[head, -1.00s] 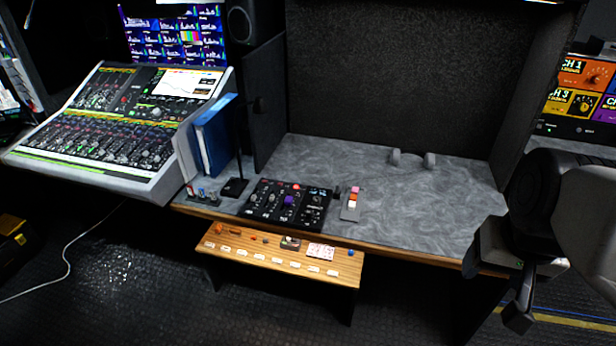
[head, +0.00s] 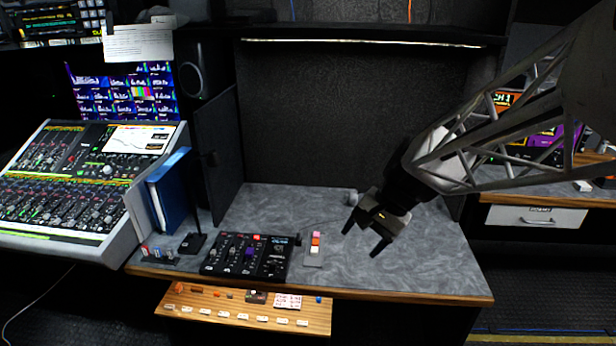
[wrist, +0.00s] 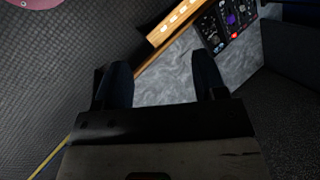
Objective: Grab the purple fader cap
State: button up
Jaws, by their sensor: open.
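The purple fader cap (head: 249,251) is a small purple piece on the black control panel (head: 272,262), which lies near the front edge of the grey desk. It also shows small in the wrist view (wrist: 231,19), near the top right. My gripper (head: 361,240) is above the desk, to the right of the panel and well apart from the cap. Its two dark fingers are spread and hold nothing. In the wrist view the fingers (wrist: 165,85) show apart, with bare desk between them.
A small holder with pink, orange and white blocks (head: 315,242) stands between panel and gripper. A black stand (head: 193,242), blue binder (head: 170,190) and mixing console (head: 80,180) are left. A wooden shelf (head: 230,308) with small pieces sits below the desk front. The desk's right part is clear.

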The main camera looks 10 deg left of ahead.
jog(key=w+a+f+m+g+y, duration=0.1)
jog(key=w+a+f+m+y, duration=0.2)
jog(key=w+a+f, duration=0.45)
jog(key=m+t+y, duration=0.1)
jog(key=m+y, duration=0.4)
jog(key=m, duration=0.5)
send_near(250, 251)
jog(key=shift+x, duration=0.75)
jog(key=shift+f, duration=0.1)
jog(key=shift+x, duration=1.25)
jog(key=shift+x, duration=2.65)
jog(key=c, duration=1)
